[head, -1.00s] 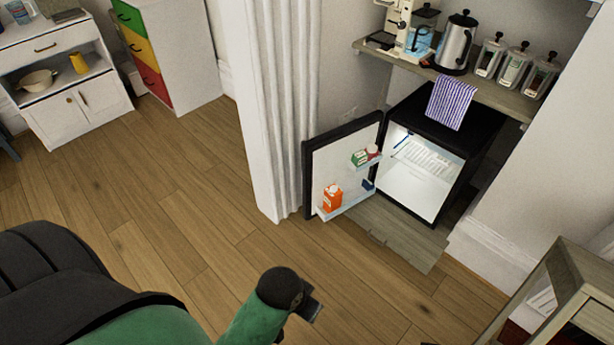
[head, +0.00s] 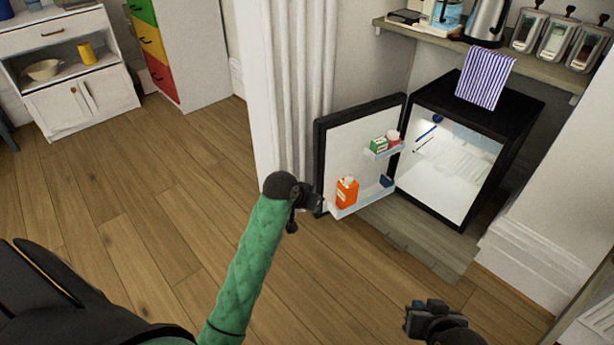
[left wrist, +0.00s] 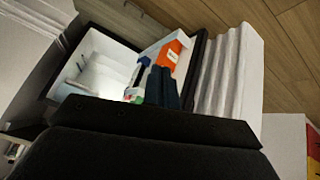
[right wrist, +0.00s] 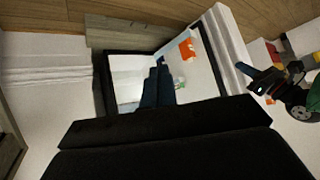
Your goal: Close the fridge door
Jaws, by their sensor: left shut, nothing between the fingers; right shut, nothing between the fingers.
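The small black fridge (head: 519,100) stands open under a shelf, its white inside lit. Its door (head: 340,150) swings out to the left, white inner face showing, with bottles and cartons on its racks; the door also shows in the right wrist view (right wrist: 205,75). My left gripper (head: 316,206) is shut and empty at the door's lower free edge; I cannot tell whether it touches. Its fingers (left wrist: 160,86) show in the left wrist view. My right gripper (head: 420,318) is shut and empty, low in front of the fridge, apart from it. The door's outer face is hidden.
A white ribbed pillar (head: 290,90) stands left of the door. A wooden plinth (head: 425,235) lies under the fridge. The floor (head: 150,220) to the left is clear.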

